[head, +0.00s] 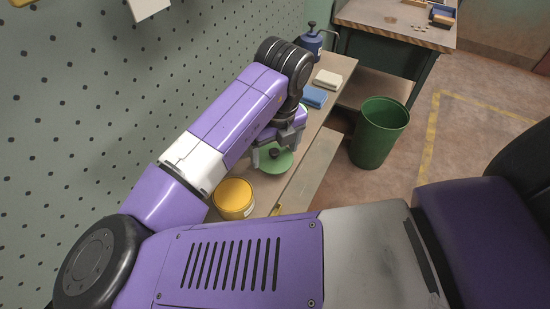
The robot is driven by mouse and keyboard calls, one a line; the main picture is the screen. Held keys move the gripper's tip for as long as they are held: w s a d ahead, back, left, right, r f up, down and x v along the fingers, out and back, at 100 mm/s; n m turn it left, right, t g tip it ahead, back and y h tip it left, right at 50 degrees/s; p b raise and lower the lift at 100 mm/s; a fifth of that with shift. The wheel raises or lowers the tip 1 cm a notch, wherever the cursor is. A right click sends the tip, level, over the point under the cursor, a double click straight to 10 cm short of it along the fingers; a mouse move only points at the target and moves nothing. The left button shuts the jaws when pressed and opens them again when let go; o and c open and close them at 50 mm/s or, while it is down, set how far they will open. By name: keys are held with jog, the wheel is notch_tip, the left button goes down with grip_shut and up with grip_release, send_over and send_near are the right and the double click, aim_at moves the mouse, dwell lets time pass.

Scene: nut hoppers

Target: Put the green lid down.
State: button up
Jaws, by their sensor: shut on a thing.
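The green lid (282,163) is a flat round disc with a dark knob (274,153) in its middle. It shows beneath my gripper (271,154), over the wooden bench beside the wall. My gripper points down and is shut on the lid, at or near the dark knob; the fingertips are small and partly hidden by my wrist. I cannot tell whether the lid touches the bench top or hangs just above it. My arm covers part of the bench behind it.
A yellow-lidded tub (234,197) stands close in front of the lid. Behind are a blue block (314,97), a cream block (328,79) and a blue pump can (312,42). A green bin (379,133) stands on the floor at right. A pegboard wall (90,110) borders the bench.

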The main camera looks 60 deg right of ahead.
aim_at(275, 156)
jog(key=shift+f, duration=1.85)
jog(key=shift+f, duration=0.2)
jog(key=o, duration=1.2)
jog(key=shift+r, duration=0.1)
jog(key=shift+o, duration=0.2)
